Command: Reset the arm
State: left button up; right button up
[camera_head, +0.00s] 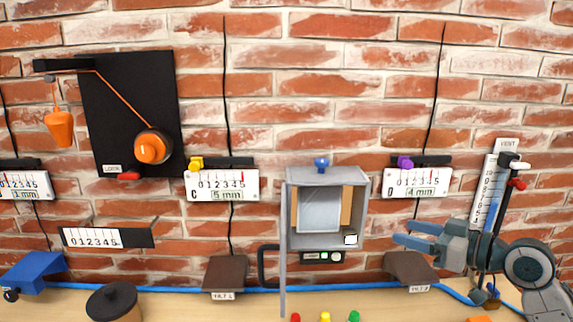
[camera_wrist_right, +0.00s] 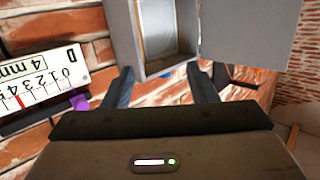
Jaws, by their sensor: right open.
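My right gripper (camera_head: 412,233) reaches in from the right, pointing left, in front of the wall and just right of the grey open cabinet (camera_head: 328,176). Its jaws are apart and nothing shows between them. In the right wrist view the two fingers (camera_wrist_right: 162,88) stand apart, with the cabinet (camera_wrist_right: 188,62) beyond them. My left gripper is out of view. A black panel (camera_head: 108,100) at the upper left carries an orange knob (camera_head: 152,148), a black bar (camera_head: 65,65) and an orange weight (camera_head: 60,128) hanging by its left edge.
White gauges (camera_head: 221,184) line the wall; gauge D (camera_head: 418,183) is above my right gripper. A vent gauge (camera_head: 485,195) stands behind my right arm. Brown blocks (camera_head: 226,272) sit along a blue tube. The cabinet's open door (camera_head: 283,250) juts forward.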

jog(key=s+a+f+m+g+h, duration=0.1)
jog(key=s+f+m+h, duration=0.3)
jog(key=f, duration=0.8)
jog(key=s+a+f+n+g+h, duration=0.15)
jog(key=s+f, duration=0.45)
jog(key=f, duration=0.6)
jog(key=s+d+f+m+g+h, duration=0.25)
jog(key=s+f, duration=0.45)
jog(key=s, duration=0.5)
jog(key=s+d+f+m+g+h, duration=0.2)
jog(key=s+f+m+g+h, duration=0.3)
jog(key=s, duration=0.7)
jog(key=d+f+n+t, duration=0.1)
jog(key=d+f+n, duration=0.15)
jog(key=f, duration=2.75)
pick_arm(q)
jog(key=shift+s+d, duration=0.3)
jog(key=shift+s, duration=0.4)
pick_arm(e)
jog(key=s+d+f+g, duration=0.1)
jog(key=s+f, duration=1.7)
jog(key=f, duration=0.2)
jog(key=shift+s+d+f+m+y, duration=0.15)
jog(key=shift+d+f+m+y, duration=0.05)
jog(key=shift+d+m+y, duration=0.2)
